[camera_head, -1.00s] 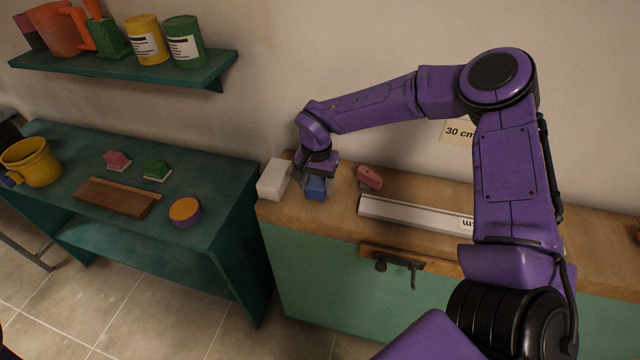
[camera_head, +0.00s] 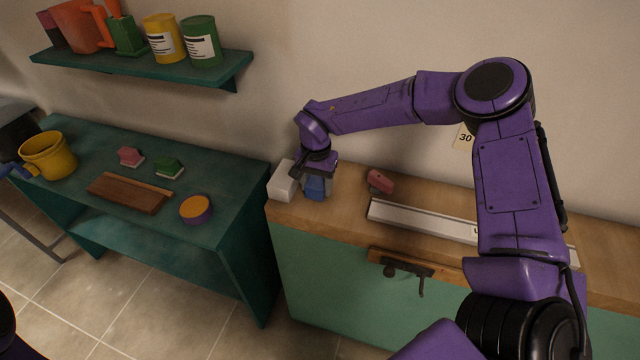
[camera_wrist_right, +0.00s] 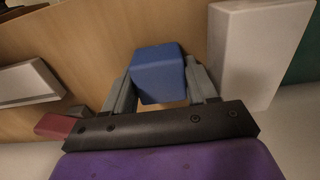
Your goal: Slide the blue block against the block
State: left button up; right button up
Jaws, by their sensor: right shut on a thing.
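A blue block (camera_head: 315,188) stands on the wooden worktop (camera_head: 345,205) near its left end. My right gripper (camera_head: 317,177) reaches down over it and is shut on it. In the right wrist view the blue block (camera_wrist_right: 158,75) sits between the two grey fingers. A white block (camera_head: 281,184) stands just left of the blue block in the head view. In the right wrist view the white block (camera_wrist_right: 252,55) is on the right, close beside the outer finger, which lies between the two blocks. Whether that finger touches the white block I cannot tell. My left gripper is not in view.
A red block (camera_head: 380,181) and a long pale straightedge (camera_head: 420,220) lie right of the gripper. A wall stands close behind. The teal bench (camera_head: 225,175) at left holds a yellow mug (camera_head: 48,155), a brown board (camera_head: 130,193) and an orange-topped purple tub (camera_head: 195,210).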

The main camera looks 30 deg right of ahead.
jog(key=shift+w+a, duration=0.5)
jog(key=shift+w, duration=0.1)
jog(key=shift+a+r, duration=0.1)
dwell(0.3)
jog(key=shift+p, duration=0.3)
jog(key=o, duration=1.1)
jog(key=shift+o, duration=0.3)
jog(key=shift+r, duration=0.15)
